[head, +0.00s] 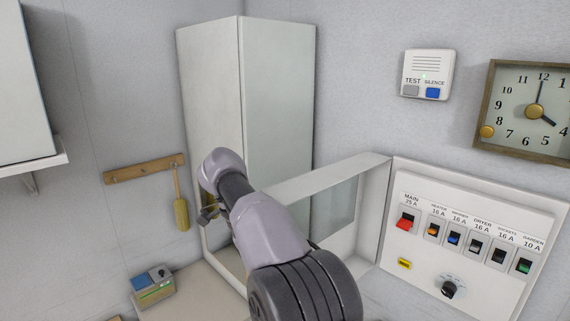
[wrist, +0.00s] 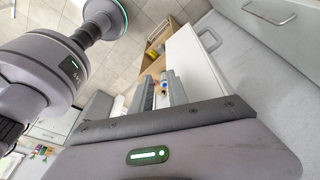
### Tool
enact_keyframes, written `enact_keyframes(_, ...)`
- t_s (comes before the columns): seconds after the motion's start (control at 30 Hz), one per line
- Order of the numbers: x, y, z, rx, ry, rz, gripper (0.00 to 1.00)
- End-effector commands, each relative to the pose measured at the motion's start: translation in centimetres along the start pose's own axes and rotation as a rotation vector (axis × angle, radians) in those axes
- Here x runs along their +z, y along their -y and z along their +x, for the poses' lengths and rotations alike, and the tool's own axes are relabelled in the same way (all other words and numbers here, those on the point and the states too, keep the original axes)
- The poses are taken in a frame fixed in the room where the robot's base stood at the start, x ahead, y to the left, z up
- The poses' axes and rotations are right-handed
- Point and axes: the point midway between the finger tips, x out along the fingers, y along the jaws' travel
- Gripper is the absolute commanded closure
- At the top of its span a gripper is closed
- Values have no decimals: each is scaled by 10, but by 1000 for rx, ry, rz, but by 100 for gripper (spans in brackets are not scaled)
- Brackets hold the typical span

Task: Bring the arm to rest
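My arm (head: 270,230) reaches up from the bottom middle of the head view, bent at a grey joint, in front of the tall white cabinet (head: 277,110). My gripper (head: 208,213) is mostly hidden behind the arm there; only a small dark part shows. In the wrist view my gripper (wrist: 161,84) shows two grey fingers standing apart with a gap between them. I see nothing held; a small blue and white item shows beyond the fingers. My arm's links also fill the left of the wrist view.
An open panel door frame stands right of the arm, beside the switch panel (head: 468,238). A wooden rail (head: 144,169) with a hanging yellow brush (head: 181,214) is at left. A small grey-green box (head: 153,289) stands below. An alarm unit (head: 427,75) and clock (head: 525,108) hang at right.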

Motion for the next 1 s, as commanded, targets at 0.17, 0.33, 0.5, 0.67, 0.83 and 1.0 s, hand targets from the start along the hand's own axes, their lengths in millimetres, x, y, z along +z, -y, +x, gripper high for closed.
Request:
enact_keyframes(0.17,-34,-35,20,-68,69,-205,80)
enact_keyframes(0.33,-64,-111,67,-216,146,-469,80)
enact_keyframes(0.5,-54,-226,175,-487,152,-734,80)
enact_keyframes(0.67,-26,-288,260,-671,68,-847,80)
enact_keyframes(0.83,-17,-306,287,-729,20,-880,80)
enact_keyframes(1.0,-17,-306,284,-730,19,-883,80)
